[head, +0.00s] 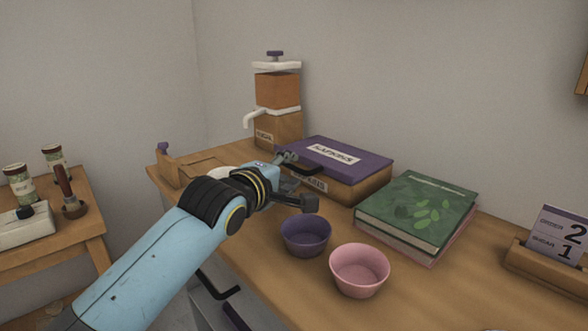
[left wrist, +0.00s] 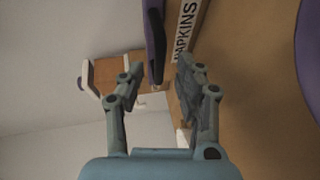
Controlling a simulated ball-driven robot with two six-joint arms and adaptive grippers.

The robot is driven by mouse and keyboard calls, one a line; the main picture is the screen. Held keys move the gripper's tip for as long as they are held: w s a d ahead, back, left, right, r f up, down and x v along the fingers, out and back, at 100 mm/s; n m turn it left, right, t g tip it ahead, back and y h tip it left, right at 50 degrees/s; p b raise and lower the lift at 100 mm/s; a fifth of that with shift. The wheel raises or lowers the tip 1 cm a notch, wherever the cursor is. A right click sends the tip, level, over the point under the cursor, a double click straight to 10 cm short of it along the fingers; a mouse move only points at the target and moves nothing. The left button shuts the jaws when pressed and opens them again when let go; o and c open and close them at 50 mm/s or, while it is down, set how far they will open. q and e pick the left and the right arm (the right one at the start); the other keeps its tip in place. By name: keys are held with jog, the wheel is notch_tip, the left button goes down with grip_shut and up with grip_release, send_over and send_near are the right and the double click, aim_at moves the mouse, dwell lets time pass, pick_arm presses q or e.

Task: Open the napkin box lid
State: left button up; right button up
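The napkin box has a purple lid (head: 352,155) with a white label and a wooden body (head: 364,190). The lid lies flat and closed on the box. A dark handle (head: 301,169) juts from the lid's front edge. My left gripper (head: 289,168) is at the box's front left, by this handle, and partly hides the front. In the left wrist view my left gripper (left wrist: 159,76) is open, its fingers apart. The handle (left wrist: 154,46) lies just ahead, in line with the gap; contact cannot be told. The NAPKINS front label (left wrist: 186,32) is right of it. My right gripper is not in view.
A purple bowl (head: 306,237) and a pink bowl (head: 359,271) stand near the counter's front edge. A green book (head: 418,211) lies right of the box. A dispenser (head: 277,100) stands behind it. Bare counter (head: 455,290) shows at the right.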

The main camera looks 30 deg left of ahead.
pick_arm(q)
jog(key=shift+x, duration=1.5)
grip_shut()
